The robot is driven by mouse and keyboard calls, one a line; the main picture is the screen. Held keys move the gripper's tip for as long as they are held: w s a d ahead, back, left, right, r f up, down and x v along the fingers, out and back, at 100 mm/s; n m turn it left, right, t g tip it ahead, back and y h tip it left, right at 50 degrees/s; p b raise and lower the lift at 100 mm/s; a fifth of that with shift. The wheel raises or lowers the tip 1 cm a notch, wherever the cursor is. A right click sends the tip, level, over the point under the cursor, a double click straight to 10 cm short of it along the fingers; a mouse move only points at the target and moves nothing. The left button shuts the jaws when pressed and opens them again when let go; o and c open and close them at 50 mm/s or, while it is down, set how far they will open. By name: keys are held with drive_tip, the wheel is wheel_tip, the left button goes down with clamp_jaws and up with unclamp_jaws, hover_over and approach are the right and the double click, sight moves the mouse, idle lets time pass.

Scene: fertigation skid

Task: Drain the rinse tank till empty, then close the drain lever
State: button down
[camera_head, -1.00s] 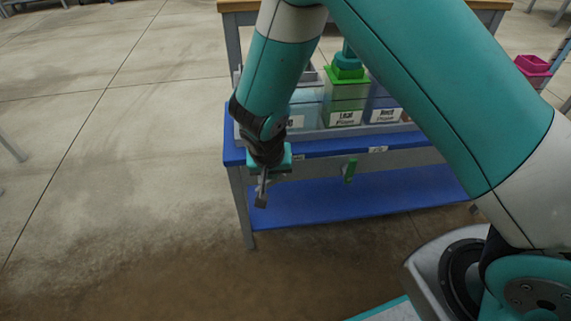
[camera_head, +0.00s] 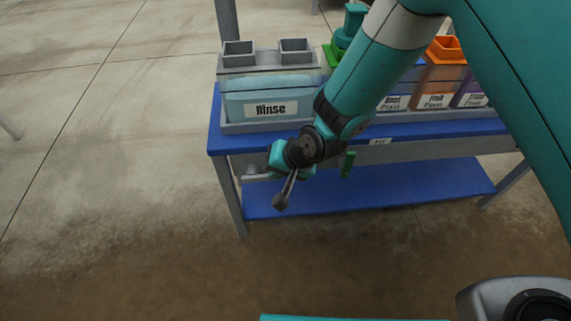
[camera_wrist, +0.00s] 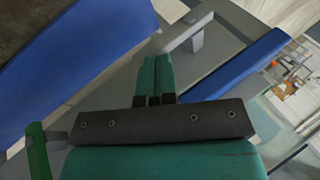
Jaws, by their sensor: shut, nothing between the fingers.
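The rinse tank (camera_head: 270,100), a pale blue see-through box labelled "Rinse", stands at the left end of the blue-topped bench; I cannot tell its liquid level. A light grey bar (camera_head: 262,177), perhaps the drain lever, sticks out left below the bench edge; a grey bent bar also shows in the wrist view (camera_wrist: 190,32). My gripper (camera_head: 275,155) is just above that bar in the head view. In the wrist view my gripper (camera_wrist: 156,60) has its teal fingers together and empty. Whether they touch the bar is unclear.
A green handle (camera_head: 348,165) hangs under the bench front, right of my gripper. More labelled tanks, including an orange-topped one (camera_head: 440,75), stand to the right. The blue lower shelf (camera_head: 390,190) is bare. The floor left of the bench is clear.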

drive_tip(key=shift+d+f, duration=0.1)
idle(0.3)
drive_tip(key=w+p+v, duration=0.1)
drive_tip(key=p+v, duration=0.5)
drive_tip(key=v, duration=0.7)
drive_tip(key=shift+a+r, duration=0.3)
drive_tip(key=shift+r, duration=0.25)
idle(4.2)
